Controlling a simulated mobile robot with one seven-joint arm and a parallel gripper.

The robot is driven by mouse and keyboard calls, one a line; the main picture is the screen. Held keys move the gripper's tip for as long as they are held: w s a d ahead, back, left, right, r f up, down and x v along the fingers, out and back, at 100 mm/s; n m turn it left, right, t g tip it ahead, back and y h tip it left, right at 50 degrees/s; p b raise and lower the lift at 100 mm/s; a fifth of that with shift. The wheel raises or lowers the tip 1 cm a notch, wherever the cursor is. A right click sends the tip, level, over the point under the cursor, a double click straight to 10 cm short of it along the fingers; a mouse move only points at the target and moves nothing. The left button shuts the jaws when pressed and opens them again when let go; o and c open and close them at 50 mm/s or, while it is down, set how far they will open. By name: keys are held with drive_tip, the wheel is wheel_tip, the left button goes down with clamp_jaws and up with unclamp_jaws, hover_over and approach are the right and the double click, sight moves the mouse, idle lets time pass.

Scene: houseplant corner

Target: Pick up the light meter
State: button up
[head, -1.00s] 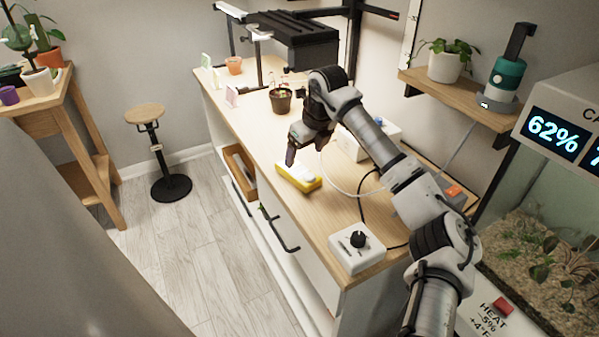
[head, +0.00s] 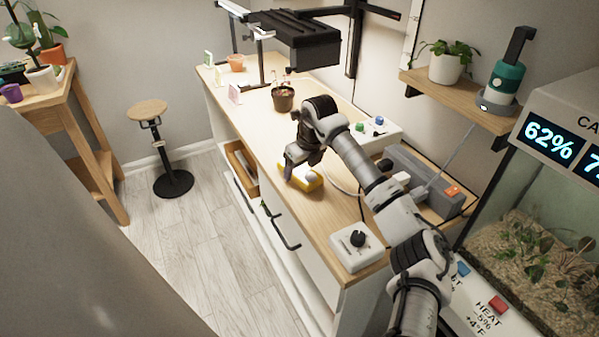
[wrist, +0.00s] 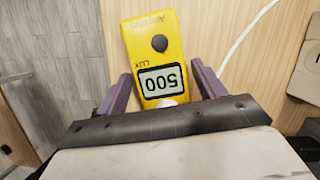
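In the head view my gripper (head: 287,172) is low over the meter.
A white box with a black knob (head: 357,245) stands at the counter's near end. A white box with coloured buttons (head: 375,130) and a grey case (head: 430,180) stand at the wall side. A potted plant (head: 283,100) is farther back. A white cable (wrist: 245,40) runs beside the meter.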

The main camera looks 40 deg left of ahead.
drive_tip(key=c, duration=0.7)
drive_tip(key=shift+c, duration=0.6)
drive_tip(key=shift+r, duration=0.15)
